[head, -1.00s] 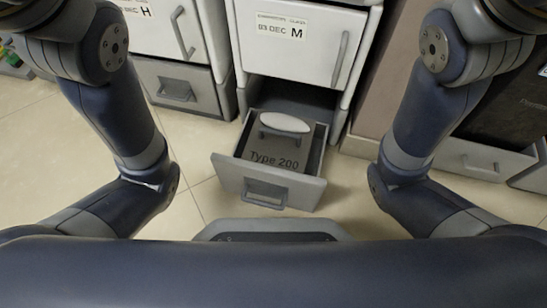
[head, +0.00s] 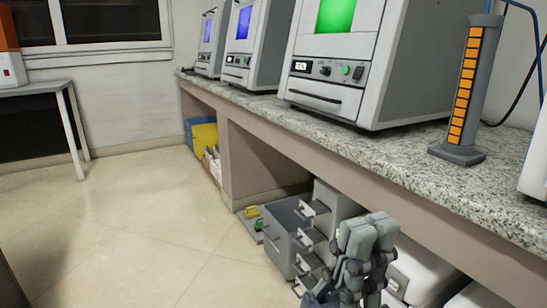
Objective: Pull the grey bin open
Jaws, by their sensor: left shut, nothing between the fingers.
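A grey bin (head: 283,252) stands low under the counter, left of my left gripper. Its top is open, and its dark inside looks empty from here. A column of pale handles (head: 303,237) shows along its right side; I cannot tell which handle belongs to which front. My left gripper (head: 369,232) is shut and empty, with its pale fingertips together. It appears in front of and to the right of the bin, and hides part of what stands behind it. I see no contact with the bin. My right gripper is out of view.
A speckled counter (head: 410,170) runs above the bins and carries white machines (head: 340,60) and an orange-striped tower (head: 465,90). White bins (head: 410,265) are at the lower right. Small yellow and green items (head: 254,215) lie by the grey bin. The floor at left is clear.

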